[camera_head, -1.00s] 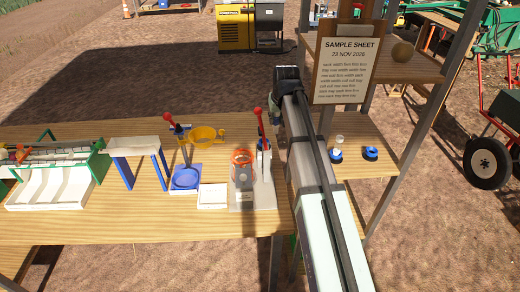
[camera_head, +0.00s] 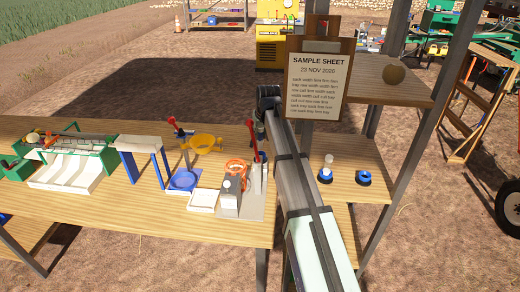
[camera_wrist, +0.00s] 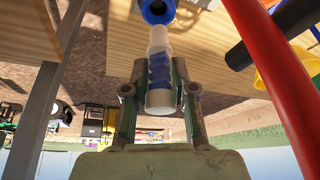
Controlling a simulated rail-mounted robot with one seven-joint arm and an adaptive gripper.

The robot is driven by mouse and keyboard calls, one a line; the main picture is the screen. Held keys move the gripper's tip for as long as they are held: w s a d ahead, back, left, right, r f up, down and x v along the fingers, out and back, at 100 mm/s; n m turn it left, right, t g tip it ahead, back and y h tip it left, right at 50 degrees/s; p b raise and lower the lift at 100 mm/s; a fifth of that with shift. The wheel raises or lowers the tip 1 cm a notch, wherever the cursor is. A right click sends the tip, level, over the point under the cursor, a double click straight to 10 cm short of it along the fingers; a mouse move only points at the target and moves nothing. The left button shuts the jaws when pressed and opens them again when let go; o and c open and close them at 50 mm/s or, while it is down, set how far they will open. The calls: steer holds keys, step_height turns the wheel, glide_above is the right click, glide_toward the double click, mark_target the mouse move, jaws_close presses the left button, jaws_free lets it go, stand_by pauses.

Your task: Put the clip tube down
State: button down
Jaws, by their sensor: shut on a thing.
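My gripper (camera_wrist: 160,82) is shut on the clip tube (camera_wrist: 160,101), a white, partly clear tube with blue bands, in the wrist view. The tube lies between the two fingers, with its narrower end pointing to the top of the picture. A blue ring (camera_wrist: 157,13) shows on the wood just beyond that end; I cannot tell whether they touch. In the head view my arm hides the fingers and the held tube. On the small side shelf stand a blue holder with a whitish piece upright in it (camera_head: 326,170) and an open blue ring holder (camera_head: 364,178).
A red-handled press (camera_head: 254,150) stands close left of my arm; its red lever (camera_wrist: 275,80) crosses the wrist view. An orange ring (camera_head: 236,167), a white tray (camera_head: 203,200) and a yellow funnel (camera_head: 205,142) are farther left. The sample sheet (camera_head: 317,80) and a metal post (camera_head: 413,130) bound the shelf.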

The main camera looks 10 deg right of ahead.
mark_target(261, 141)
steer(key=shift+f+p, duration=0.6)
steer(key=shift+f, duration=2.05)
steer(key=shift+f, duration=0.25)
steer(key=shift+f, duration=0.1)
steer(key=c, duration=0.9)
jaws_free()
steer(key=shift+c, duration=0.2)
steer(key=shift+s+r, duration=0.1)
steer(key=shift+r, duration=0.45)
steer(key=shift+b+v, duration=1.05)
steer(key=shift+v, duration=2.55)
steer(key=shift+d, duration=0.1)
